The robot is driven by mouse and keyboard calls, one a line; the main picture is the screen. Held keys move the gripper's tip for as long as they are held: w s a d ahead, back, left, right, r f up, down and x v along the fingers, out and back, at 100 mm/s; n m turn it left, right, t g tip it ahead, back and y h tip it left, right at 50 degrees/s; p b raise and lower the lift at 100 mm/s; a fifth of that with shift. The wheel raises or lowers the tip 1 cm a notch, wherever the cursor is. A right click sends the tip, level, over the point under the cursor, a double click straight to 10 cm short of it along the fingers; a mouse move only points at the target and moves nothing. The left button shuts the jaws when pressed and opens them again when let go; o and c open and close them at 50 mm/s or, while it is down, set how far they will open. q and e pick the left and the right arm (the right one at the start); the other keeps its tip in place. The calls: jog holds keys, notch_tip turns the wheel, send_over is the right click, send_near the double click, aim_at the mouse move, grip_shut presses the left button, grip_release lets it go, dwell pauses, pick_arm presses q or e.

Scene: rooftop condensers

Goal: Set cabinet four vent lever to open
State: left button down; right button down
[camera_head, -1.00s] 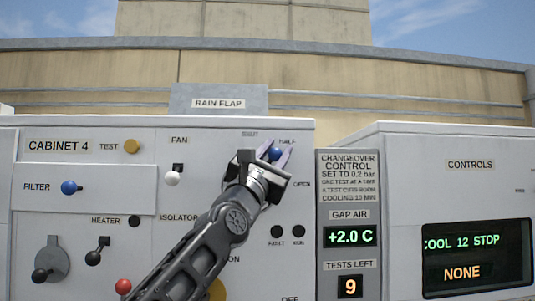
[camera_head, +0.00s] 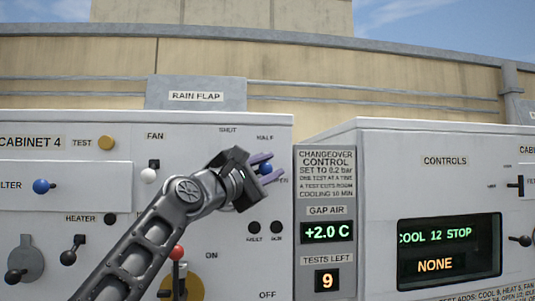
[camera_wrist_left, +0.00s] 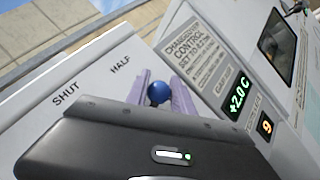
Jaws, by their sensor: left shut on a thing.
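Cabinet four (camera_head: 60,125) is the light grey panel at the left in the head view. Its vent lever shows as a blue knob (camera_head: 266,169) beside the marks SHUT, HALF and OPEN; the knob is close to the partly covered OPEN mark. My left gripper (camera_head: 268,168) is shut on the blue knob, with its pale purple fingers on either side. In the left wrist view the blue knob (camera_wrist_left: 158,93) sits between the fingers, past the SHUT and HALF marks. The lever's shaft is hidden behind the gripper. My right gripper is not in view.
The changeover panel (camera_head: 326,180) at the right reads +2.0 C and 9 tests left. The controls display (camera_head: 448,250) reads COOL 12 STOP and NONE.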

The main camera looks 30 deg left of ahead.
pick_arm(q)
jog(key=shift+a+f, duration=0.1)
jog(key=shift+f, duration=0.1)
jog(key=c, duration=1.1)
grip_release()
jog(key=shift+a, duration=0.1)
jog(key=shift+s, duration=0.15)
jog(key=shift+s+f+b, duration=0.1)
jog(key=shift+s+b, duration=0.15)
jog(key=shift+b, duration=0.05)
jog(key=b+v, duration=0.3)
jog(key=v, duration=0.3)
jog(key=shift+s, duration=0.55)
